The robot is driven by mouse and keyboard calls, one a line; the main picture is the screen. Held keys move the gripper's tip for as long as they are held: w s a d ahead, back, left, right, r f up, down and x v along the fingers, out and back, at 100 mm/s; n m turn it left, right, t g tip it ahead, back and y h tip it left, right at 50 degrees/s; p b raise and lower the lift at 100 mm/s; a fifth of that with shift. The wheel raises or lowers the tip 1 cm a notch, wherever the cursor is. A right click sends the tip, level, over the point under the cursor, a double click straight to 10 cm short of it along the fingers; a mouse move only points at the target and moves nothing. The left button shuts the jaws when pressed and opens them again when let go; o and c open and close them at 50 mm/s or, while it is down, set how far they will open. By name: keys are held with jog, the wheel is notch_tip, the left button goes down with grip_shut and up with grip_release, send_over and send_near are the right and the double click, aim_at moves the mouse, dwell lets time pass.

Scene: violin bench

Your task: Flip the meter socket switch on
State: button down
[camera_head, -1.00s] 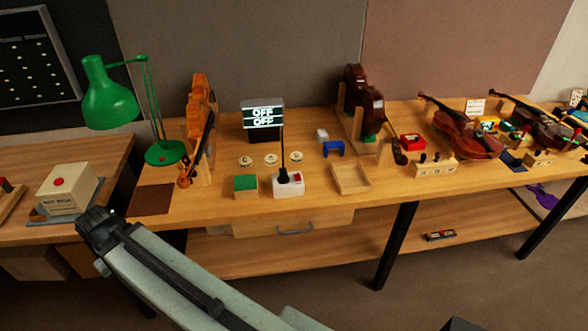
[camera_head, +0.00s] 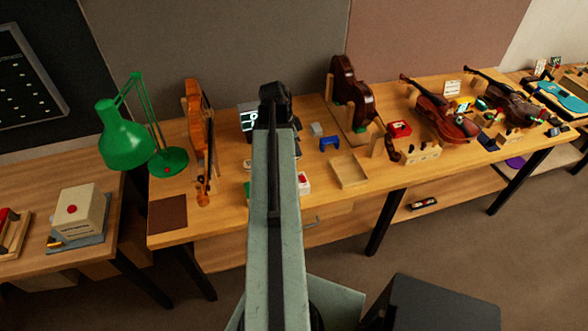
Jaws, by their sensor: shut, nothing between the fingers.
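The white meter socket (camera_head: 305,187) stands on the bench, mostly hidden behind my arm. Only its right end shows, with the red switch (camera_head: 303,177) on top. Which way the switch is tipped is too small to tell. The meter display (camera_head: 248,119) is behind it, its right part covered by my arm; its lettering is cut off now and read OFF in the earlier view. My gripper (camera_head: 274,90) is up in front of the display, above and beyond the socket in the picture. It is shut and empty, its fingertips hard to make out.
A green lamp (camera_head: 125,140) and an upright violin (camera_head: 197,140) stand left. A wooden tray (camera_head: 349,171), blue holder (camera_head: 329,144) and dark red violin body (camera_head: 350,90) are right of my arm. A brown mat (camera_head: 168,214) lies front left.

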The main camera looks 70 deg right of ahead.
jog(key=shift+w+a, duration=0.1)
jog(key=shift+w, duration=0.1)
jog(key=b, duration=1.4)
send_near(304, 180)
jog(key=x, duration=0.6)
jog(key=shift+s+f, duration=0.1)
jog(key=shift+f, duration=0.2)
jog(key=shift+r, duration=0.1)
